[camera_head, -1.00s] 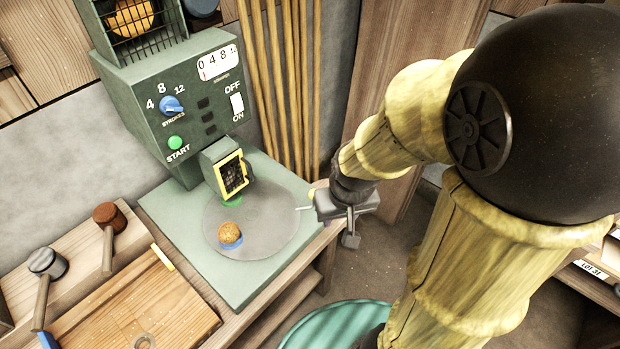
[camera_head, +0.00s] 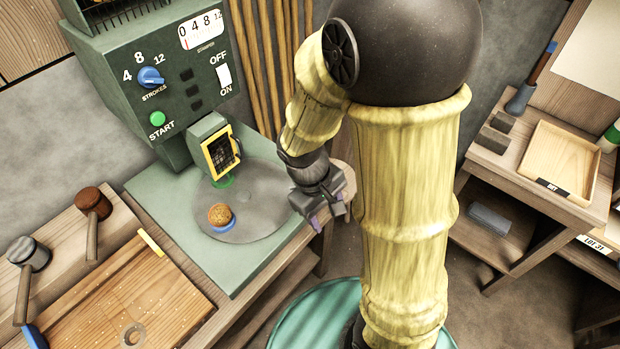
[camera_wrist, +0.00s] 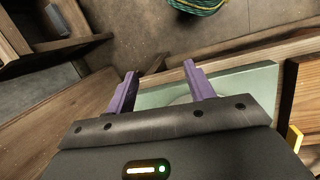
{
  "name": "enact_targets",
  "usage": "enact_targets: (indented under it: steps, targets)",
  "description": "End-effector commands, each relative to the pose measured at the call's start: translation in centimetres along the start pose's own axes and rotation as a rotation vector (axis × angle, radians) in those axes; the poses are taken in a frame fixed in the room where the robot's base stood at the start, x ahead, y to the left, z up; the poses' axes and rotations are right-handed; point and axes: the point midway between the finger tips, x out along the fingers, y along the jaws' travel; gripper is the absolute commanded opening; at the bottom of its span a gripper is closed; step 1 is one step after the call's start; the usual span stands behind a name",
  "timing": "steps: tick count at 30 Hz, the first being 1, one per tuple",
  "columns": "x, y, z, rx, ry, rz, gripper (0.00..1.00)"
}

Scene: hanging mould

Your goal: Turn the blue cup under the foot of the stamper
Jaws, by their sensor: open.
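The green stamper (camera_head: 130,90) stands at the left back with a yellow-framed head (camera_head: 221,151). A green cup (camera_head: 224,182) shows under the head; the foot itself is hard to make out. The blue cup (camera_head: 219,224) sits on the round grey turntable (camera_head: 262,222), in front of the head and apart from it, with a brown round lump (camera_head: 220,213) in it. My gripper (camera_head: 326,218) is open and empty, beside the right edge of the turntable. Its purple fingers also show in the wrist view (camera_wrist: 161,76), with part of the pale green stamper base (camera_wrist: 240,88) beyond.
A wooden board (camera_head: 125,305) and two mallets (camera_head: 92,204) lie on the left bench. A teal round surface (camera_head: 310,315) is below in front. Shelves with a wooden tray (camera_head: 562,160) stand at the right. Bamboo poles (camera_head: 268,70) stand behind the turntable.

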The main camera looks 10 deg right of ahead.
Motion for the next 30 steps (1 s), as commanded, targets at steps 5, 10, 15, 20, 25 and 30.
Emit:
enact_targets:
  steps: [5, 10, 15, 20, 25, 30]
  targets:
    - [6.3, -0.7, -2.5, -0.386, -0.288, 0.242, 0.53]
    - [8.9, -0.7, -6.9, -0.693, -0.518, 0.568, 0.53]
    - [9.7, -3.0, -13.3, -0.929, -0.683, 0.968, 0.53]
    - [9.2, -6.0, -17.5, -1.033, -0.746, 1.25, 0.53]
    - [8.5, -7.0, -18.6, -1.053, -0.757, 1.33, 0.53]
    - [8.5, -6.9, -18.5, -1.052, -0.756, 1.325, 0.53]
